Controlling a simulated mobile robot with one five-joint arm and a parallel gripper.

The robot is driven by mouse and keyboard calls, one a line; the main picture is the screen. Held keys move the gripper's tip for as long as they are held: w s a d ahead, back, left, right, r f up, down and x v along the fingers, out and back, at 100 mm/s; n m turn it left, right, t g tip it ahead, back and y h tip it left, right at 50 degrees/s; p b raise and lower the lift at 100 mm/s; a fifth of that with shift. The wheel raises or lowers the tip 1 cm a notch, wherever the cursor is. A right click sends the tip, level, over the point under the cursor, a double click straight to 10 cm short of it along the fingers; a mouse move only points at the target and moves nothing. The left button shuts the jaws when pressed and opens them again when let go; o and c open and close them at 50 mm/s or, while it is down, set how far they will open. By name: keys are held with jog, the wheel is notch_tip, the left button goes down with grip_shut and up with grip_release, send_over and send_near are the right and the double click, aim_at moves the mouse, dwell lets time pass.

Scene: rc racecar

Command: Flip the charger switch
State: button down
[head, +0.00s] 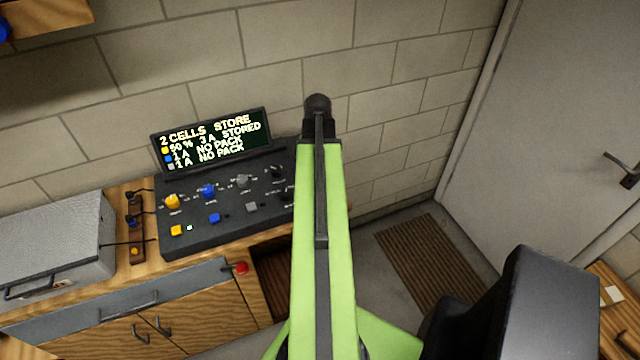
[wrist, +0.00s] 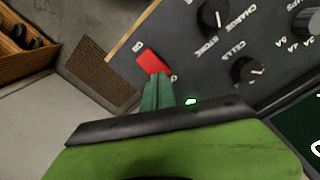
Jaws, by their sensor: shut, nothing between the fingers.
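The charger (head: 200,243) is a black sloped panel with knobs, buttons and a lit display (head: 212,140) reading "2 CELLS STORE", one line "STORED" and two lines "NO PACK". Its red rocker switch (wrist: 152,62) shows in the wrist view near the panel's edge, with a small mark at each end. My arm hides that part of the panel in the head view. My gripper (wrist: 157,78) has its green fingers shut and empty. The tips appear right at the switch's lower edge; I cannot tell whether they touch it.
Black knobs (wrist: 213,17) labelled CHARGE/STORE and CELLS (wrist: 248,71) lie beside the switch, with a lit green light (wrist: 190,101). A grey case (head: 55,245) stands left of the charger. A red button (head: 241,268) is on the bench front. A door (head: 570,120) is at right.

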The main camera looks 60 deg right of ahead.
jog(key=shift+f+b, duration=0.85)
jog(key=shift+f, duration=0.1)
dwell(0.3)
notch_tip(320, 180, up, 7)
jog(key=p, duration=0.7)
jog(key=shift+r, duration=0.15)
